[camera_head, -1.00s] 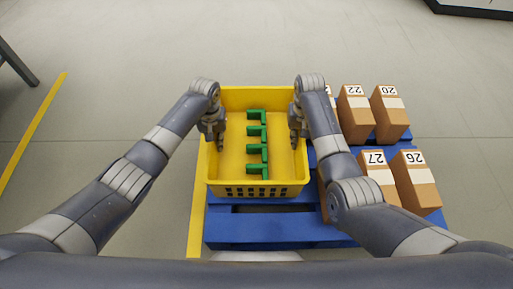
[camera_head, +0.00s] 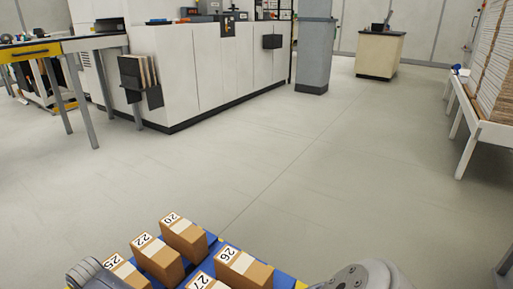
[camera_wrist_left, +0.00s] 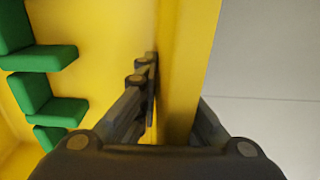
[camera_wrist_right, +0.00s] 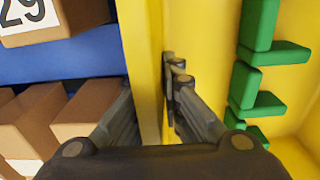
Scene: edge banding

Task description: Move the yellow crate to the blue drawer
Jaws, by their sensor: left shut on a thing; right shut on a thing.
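The yellow crate shows only in the wrist views. In the left wrist view, my left gripper (camera_wrist_left: 170,100) is shut on the crate's wall (camera_wrist_left: 186,60), with one finger inside and one outside. In the right wrist view, my right gripper (camera_wrist_right: 152,98) is shut on the opposite wall (camera_wrist_right: 143,50) in the same way. Several green parts lie inside the crate; they show in the left wrist view (camera_wrist_left: 40,58) and the right wrist view (camera_wrist_right: 262,50). The crate and both grippers are out of the head view. I cannot make out a blue drawer.
Several numbered cardboard boxes (camera_head: 184,238) stand on a blue pallet (camera_head: 206,228) at the bottom of the head view. A table with a yellow drawer front (camera_head: 30,53) and a white machine (camera_head: 205,70) stand at the back left. A grey pillar (camera_head: 314,60) stands behind. The middle floor is clear.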

